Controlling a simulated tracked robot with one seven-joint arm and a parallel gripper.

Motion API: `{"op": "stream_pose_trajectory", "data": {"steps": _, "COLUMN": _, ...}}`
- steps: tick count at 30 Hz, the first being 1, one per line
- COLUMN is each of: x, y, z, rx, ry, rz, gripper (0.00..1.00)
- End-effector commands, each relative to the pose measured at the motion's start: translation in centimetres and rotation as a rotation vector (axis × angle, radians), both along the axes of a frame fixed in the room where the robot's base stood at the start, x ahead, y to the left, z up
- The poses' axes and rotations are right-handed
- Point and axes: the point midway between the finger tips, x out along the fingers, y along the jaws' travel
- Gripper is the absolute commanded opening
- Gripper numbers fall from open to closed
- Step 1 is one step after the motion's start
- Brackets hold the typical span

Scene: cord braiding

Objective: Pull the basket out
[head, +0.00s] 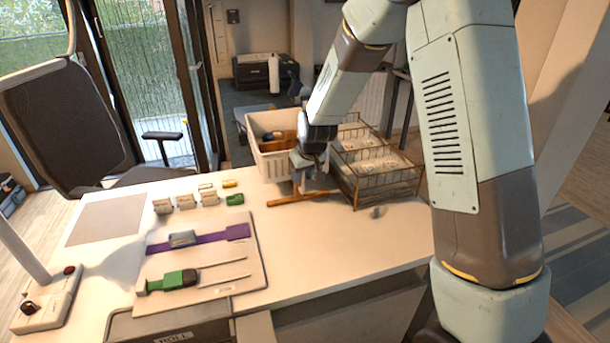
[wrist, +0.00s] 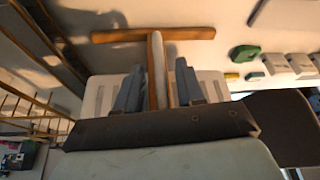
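A white slotted basket (head: 273,166) stands at the far edge of the table, with something brown inside. A gold wire basket (head: 385,180) holding pale items stands to its right. My gripper (head: 308,168) is at the white basket's right front corner, pointing down. A wooden T-shaped tool (head: 303,198) extends from it, its crossbar low over the table in front of the basket. The exact finger contact is partly hidden.
Small blocks (head: 185,202) and a green piece (head: 235,199) lie left of the tool. A board (head: 215,285) with purple and green tools lies nearer. A control box with a red button (head: 69,270) is at the left.

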Motion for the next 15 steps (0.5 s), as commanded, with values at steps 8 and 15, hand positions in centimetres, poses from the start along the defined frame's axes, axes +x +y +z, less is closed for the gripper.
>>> {"op": "stream_pose_trajectory", "data": {"steps": 8, "x": 0.00, "y": 0.03, "z": -0.01, "rx": 0.000, "ry": 0.000, "rz": 0.000, "gripper": 0.33}}
{"op": "stream_pose_trajectory", "data": {"steps": 15, "x": 0.00, "y": 0.04, "z": 0.01, "rx": 0.000, "ry": 0.000, "rz": 0.000, "gripper": 0.10}}
